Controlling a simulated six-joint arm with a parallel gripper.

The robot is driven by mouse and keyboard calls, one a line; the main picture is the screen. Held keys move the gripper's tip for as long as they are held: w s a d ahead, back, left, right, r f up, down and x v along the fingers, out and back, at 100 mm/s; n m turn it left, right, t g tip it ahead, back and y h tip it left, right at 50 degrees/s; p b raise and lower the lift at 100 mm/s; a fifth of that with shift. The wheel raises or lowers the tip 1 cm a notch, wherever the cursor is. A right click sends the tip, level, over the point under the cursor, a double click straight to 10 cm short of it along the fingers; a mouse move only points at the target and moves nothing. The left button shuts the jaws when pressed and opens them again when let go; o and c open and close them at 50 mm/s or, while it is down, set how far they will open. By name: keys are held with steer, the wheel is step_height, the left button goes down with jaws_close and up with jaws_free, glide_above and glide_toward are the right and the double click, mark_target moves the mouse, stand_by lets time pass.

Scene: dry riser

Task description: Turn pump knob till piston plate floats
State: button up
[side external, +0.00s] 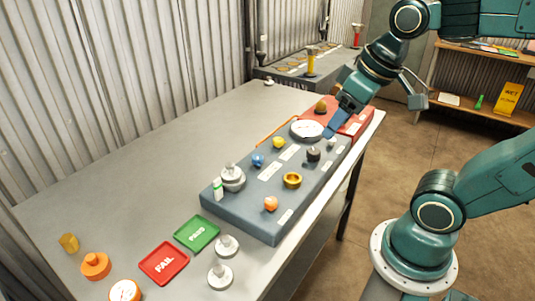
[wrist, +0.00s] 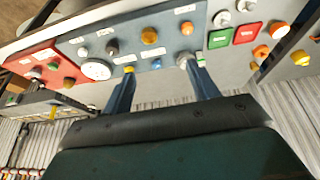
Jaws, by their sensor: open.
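The blue-grey panel (side external: 232,213) carries several knobs: black (side external: 313,154), gold (side external: 292,180), orange (side external: 270,203), yellow (side external: 279,142) and blue (side external: 257,159). Its labels are too small to read, so I cannot tell which is the pump knob. A silver stacked disc piece (side external: 232,178), perhaps the piston plate, stands at its left end; any gap under it cannot be seen. My gripper (side external: 331,130) is open above the panel's far end, by the gauge (side external: 307,130). In the wrist view, my open fingers (wrist: 164,69) spread wide, with nothing held between them.
A red panel (side external: 350,117) sits beyond the blue-grey one. Green PASS (side external: 197,233) and red FAIL (side external: 164,263) trays lie at the near end, with grey knobs (side external: 220,276) and orange pieces (side external: 96,266) around. The table's left side (side external: 140,170) is clear.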

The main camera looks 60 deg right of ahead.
steer(key=w+d+f+g, duration=0.1)
steer(key=w+d+g, duration=0.2)
steer(key=w+d, duration=0.4)
steer(key=m+g, duration=0.1)
steer(key=g, duration=0.1)
glide_above(314, 150)
step_height(314, 150, down, 6)
steer(key=shift+r, duration=0.2)
steer(key=shift+a+f, duration=0.1)
steer(key=shift+f, duration=0.05)
step_height(314, 150, down, 13)
steer(key=shift+f, duration=0.2)
steer(key=c, duration=1)
